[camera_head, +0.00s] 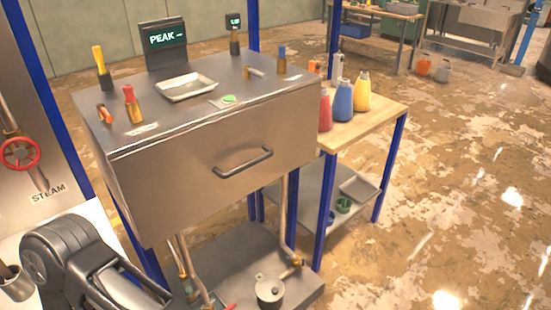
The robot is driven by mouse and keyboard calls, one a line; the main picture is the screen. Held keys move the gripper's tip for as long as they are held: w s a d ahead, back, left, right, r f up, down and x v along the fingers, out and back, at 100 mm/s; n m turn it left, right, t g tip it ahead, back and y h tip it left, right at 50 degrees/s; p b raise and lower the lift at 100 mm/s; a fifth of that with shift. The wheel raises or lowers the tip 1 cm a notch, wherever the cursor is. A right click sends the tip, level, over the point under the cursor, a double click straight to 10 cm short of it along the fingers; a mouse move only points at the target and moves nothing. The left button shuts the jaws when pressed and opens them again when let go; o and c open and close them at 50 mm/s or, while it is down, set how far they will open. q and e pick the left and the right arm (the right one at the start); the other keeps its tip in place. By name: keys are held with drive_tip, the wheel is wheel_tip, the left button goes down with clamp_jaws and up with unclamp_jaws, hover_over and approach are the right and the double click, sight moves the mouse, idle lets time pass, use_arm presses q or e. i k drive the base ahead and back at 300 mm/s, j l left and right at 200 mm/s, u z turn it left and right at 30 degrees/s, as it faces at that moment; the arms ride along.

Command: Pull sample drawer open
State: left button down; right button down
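The sample drawer is the wide metal front (205,185) of the steel cabinet in the head view. A dark bar handle (243,162) is fixed across its middle. The front looks flush with the cabinet, with no visible gap. A dark jointed arm link of mine shows at the lower left, well below and left of the handle. Neither of my grippers is in view, and nothing touches the handle.
On the cabinet top stand a shallow tray (185,86), a green button (229,98), a PEAK display (164,38) and several small tools. A side table (375,118) with coloured bottles adjoins at right. A red valve wheel (19,153) is at left. Floor (450,200) at right is clear.

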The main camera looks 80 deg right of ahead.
sight(170, 184)
drive_tip(key=z, duration=2.55)
